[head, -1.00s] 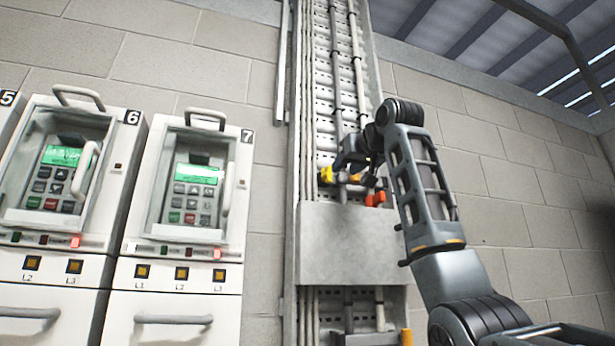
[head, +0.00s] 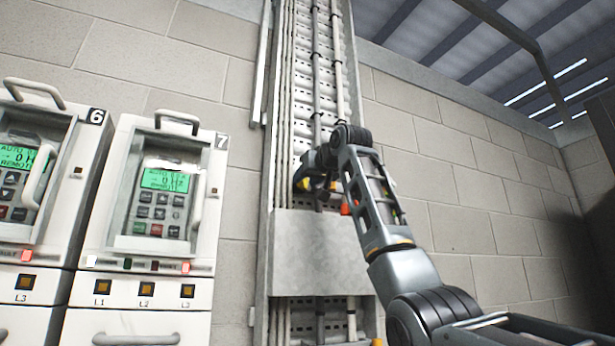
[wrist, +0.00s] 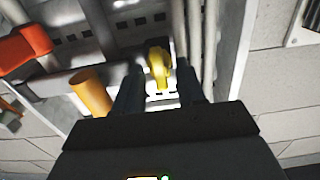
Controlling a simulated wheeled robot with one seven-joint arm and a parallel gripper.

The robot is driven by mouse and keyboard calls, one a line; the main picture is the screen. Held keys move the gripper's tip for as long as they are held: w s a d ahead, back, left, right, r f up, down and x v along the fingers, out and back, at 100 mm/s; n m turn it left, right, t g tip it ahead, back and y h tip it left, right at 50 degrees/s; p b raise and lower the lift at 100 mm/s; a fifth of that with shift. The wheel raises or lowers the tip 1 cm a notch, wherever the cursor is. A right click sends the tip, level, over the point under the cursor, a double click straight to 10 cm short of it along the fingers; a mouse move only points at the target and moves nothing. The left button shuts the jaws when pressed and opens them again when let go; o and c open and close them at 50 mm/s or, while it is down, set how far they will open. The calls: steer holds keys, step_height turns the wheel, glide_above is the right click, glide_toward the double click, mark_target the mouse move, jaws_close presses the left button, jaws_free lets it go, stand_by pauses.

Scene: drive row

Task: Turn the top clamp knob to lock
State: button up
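A yellow knob-like piece (wrist: 158,62) shows in the wrist view, just beyond and between my fingertips. I take it for the top clamp knob, though no label is visible. My gripper (wrist: 159,82) has its two dark fingers apart, one on each side of the yellow piece; I cannot tell whether they touch it. In the head view my gripper (head: 308,180) is at the vertical cable tray (head: 303,95), above a plain grey cover plate (head: 318,250). It hides most of the yellow piece there.
An orange-red handle (wrist: 24,47) and an orange-yellow cylinder (wrist: 92,92) lie left of my fingers in the wrist view. Vertical pipes (wrist: 209,45) run close on the right. Drive cabinets (head: 150,200) stand left; bare block wall (head: 470,200) is right.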

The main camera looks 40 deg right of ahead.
jaws_close()
steer(key=shift+m, duration=0.3)
steer(key=shift+s+d+f+m, duration=0.1)
steer(key=shift+d+f+m, duration=0.05)
steer(key=shift+m, duration=4.2)
steer(key=shift+d+f+m, duration=0.1)
steer(key=shift+m, duration=4.25)
jaws_free()
